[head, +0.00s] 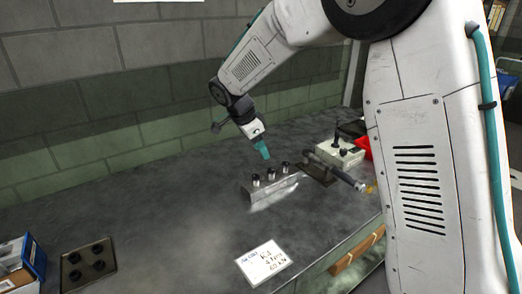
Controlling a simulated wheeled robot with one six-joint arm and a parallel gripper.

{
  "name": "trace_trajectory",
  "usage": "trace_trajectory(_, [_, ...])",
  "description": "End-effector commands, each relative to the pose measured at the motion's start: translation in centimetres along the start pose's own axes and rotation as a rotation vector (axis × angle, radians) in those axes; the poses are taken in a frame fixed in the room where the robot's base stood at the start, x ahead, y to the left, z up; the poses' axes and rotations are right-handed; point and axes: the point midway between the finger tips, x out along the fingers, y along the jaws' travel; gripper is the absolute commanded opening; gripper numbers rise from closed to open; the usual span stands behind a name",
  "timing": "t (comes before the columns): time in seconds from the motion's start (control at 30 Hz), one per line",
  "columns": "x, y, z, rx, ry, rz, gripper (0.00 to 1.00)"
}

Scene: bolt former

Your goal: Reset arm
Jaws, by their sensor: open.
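My gripper (262,150) shows in the head view at the end of my white arm, with teal fingers pointing down. It hangs in the air over the dark workbench (180,215), above and a little behind a metal block (268,196) with several dark cylindrical pieces (271,174) on top. It looks empty and apart from the block. The fingers are small in the picture, and the gap between them is hard to make out.
Right of the block stand a dark clamp-like tool with a metal handle (340,173) and a pale box with dark knobs (340,152), with something red behind. A handwritten card (263,263) lies in front. A dark tray (88,264) and a blue box (30,258) are at lower left.

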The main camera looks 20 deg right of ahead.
Motion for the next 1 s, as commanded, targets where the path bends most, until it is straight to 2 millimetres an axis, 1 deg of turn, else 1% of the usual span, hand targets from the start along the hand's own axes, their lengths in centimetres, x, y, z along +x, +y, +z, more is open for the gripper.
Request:
trace_trajectory(0.17, [0.0, 0.0, 0.0, -0.012, 0.0, 0.0, 0.44])
trace_trajectory(0.23, [0.0, 0.0, 0.0, -0.057, 0.0, 0.001, 0.44])
trace_trajectory(0.33, [0.2, 0.4, 0.2, -0.193, -0.008, 0.016, 0.44])
trace_trajectory(0.37, [0.6, 0.9, 0.4, -0.248, -0.015, 0.029, 0.44])
trace_trajectory(0.43, [1.3, 2.6, 0.9, -0.397, -0.038, 0.066, 0.44])
trace_trajectory(0.57, [0.6, 7.0, 0.5, -0.669, -0.106, 0.094, 0.44])
trace_trajectory(0.67, [-0.8, 11.2, -0.6, -0.87, -0.17, 0.087, 0.44])
trace_trajectory(0.7, [-1.3, 13.0, -1.0, -0.947, -0.196, 0.077, 0.44])
trace_trajectory(0.77, [-2.2, 15.7, -1.7, -1.048, -0.231, 0.055, 0.44])
trace_trajectory(0.8, [-2.7, 17.5, -2.1, -1.112, -0.252, 0.038, 0.44])
trace_trajectory(0.87, [-3.4, 20.1, -2.6, -1.197, -0.28, 0.006, 0.44])
trace_trajectory(0.9, [-3.9, 21.9, -2.9, -1.248, -0.296, -0.018, 0.44])
trace_trajectory(0.97, [-4.4, 24.4, -3.2, -1.317, -0.315, -0.055, 0.44])
trace_trajectory(1.0, [-4.7, 26.0, -3.4, -1.358, -0.324, -0.08, 0.44])
